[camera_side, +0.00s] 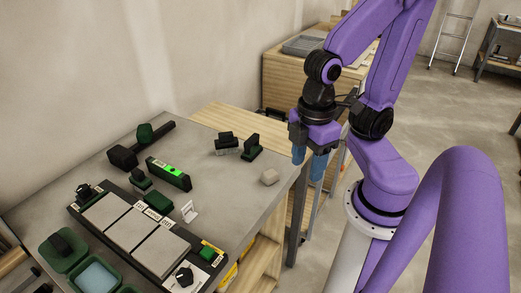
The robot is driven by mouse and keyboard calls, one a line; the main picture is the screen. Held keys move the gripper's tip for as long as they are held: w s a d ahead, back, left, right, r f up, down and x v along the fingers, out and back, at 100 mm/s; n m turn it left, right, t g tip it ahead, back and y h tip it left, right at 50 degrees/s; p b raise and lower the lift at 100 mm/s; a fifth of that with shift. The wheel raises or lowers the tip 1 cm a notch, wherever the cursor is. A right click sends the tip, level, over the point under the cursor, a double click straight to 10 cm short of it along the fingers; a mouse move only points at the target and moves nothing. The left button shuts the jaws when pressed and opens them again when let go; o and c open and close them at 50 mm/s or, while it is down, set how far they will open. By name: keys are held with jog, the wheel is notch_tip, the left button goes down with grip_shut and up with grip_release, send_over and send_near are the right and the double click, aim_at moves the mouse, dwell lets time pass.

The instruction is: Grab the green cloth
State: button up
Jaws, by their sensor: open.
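My gripper (309,163), with two blue fingers pointing down, hangs near the right edge of the grey worktable. Its fingers are apart with nothing between them. A dark green folded piece that looks like the cloth (158,203) lies at the back edge of the tile board, left of my gripper. A smaller bright green piece (208,253) sits at the board's right end. I cannot tell for certain which of the two is cloth. Both are well apart from my gripper.
The tile board (132,228) holds grey tiles. Green trays (65,263) stand at front left. The table's middle right is mostly clear.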

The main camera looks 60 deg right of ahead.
jog(key=w+m+h, duration=0.1)
jog(key=w+m, duration=0.5)
jog(key=m+h, duration=0.4)
jog(key=m, duration=2.1)
send_over(251, 139)
jog(key=f, duration=0.5)
jog(key=a+f, duration=0.1)
jog(key=f, duration=0.1)
jog(key=shift+w+f, duration=0.1)
jog(key=shift+f, duration=0.25)
jog(key=shift+a+x, duration=0.2)
jog(key=shift+x, duration=1.3)
jog(key=shift+a+x, duration=0.25)
jog(key=shift+x, duration=1.25)
jog(key=shift+f, duration=0.2)
grip_shut()
